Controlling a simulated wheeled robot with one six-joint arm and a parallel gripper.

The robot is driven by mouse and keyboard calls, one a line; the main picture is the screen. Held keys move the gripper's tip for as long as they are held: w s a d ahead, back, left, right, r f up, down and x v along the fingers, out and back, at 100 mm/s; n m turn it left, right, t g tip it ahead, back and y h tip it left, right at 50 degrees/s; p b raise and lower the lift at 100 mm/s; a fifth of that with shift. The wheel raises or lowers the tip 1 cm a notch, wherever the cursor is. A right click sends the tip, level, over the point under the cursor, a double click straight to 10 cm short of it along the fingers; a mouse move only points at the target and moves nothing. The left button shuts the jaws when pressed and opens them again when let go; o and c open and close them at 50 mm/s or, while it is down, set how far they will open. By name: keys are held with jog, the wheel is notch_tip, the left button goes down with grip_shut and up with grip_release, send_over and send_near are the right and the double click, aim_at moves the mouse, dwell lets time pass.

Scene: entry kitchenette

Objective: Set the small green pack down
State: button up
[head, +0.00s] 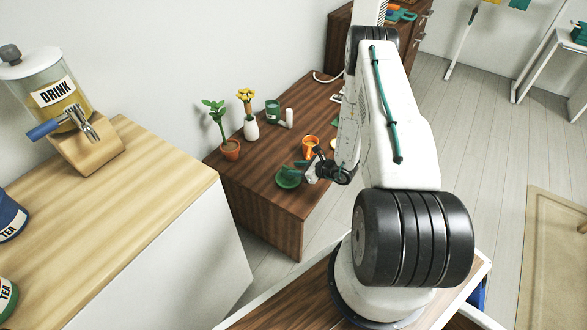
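My gripper (308,173) is at the low brown table's near end, pointing left. A small green pack (293,172) shows at its fingertips, and the fingers appear shut on it. The pack is over a round green saucer (284,184) near the table's front edge. Both are a similar green and very small in view, so I cannot tell whether the pack touches the saucer.
On the brown table (254,168) stand an orange mug (310,147), a green mug (272,111), a white cylinder (290,118), a white vase with yellow flowers (251,130) and a potted plant (230,149). A counter (140,200) with a drink dispenser (50,90) is at left.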

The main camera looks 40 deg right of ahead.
jog(key=v, duration=0.9)
jog(key=w+a+r+n+g+y, duration=0.1)
jog(key=w+a+r+n+y, duration=0.15)
jog(key=r, duration=0.55)
jog(key=w+a+r+n+g+y, duration=0.1)
jog(key=w+a+r+n+y, duration=0.2)
jog(key=r, duration=0.4)
jog(key=s+a+r+n+g, duration=0.4)
jog(key=a+r+n, duration=0.35)
jog(key=r, duration=0.35)
jog(key=s+a+r+n+g, duration=0.4)
jog(key=a+r+n, duration=0.2)
jog(key=a+r, duration=0.45)
jog(key=s+r+n+h, duration=0.5)
jog(key=s+r+n, duration=0.1)
jog(key=s, duration=0.5)
jog(key=s+r+n+h, duration=0.5)
jog(key=s+r, duration=0.3)
jog(key=s, duration=0.3)
jog(key=shift+s+n+h, duration=0.15)
jog(key=shift+n+h, duration=0.2)
jog(key=shift+n, duration=0.15)
jog(key=shift+a, duration=0.25)
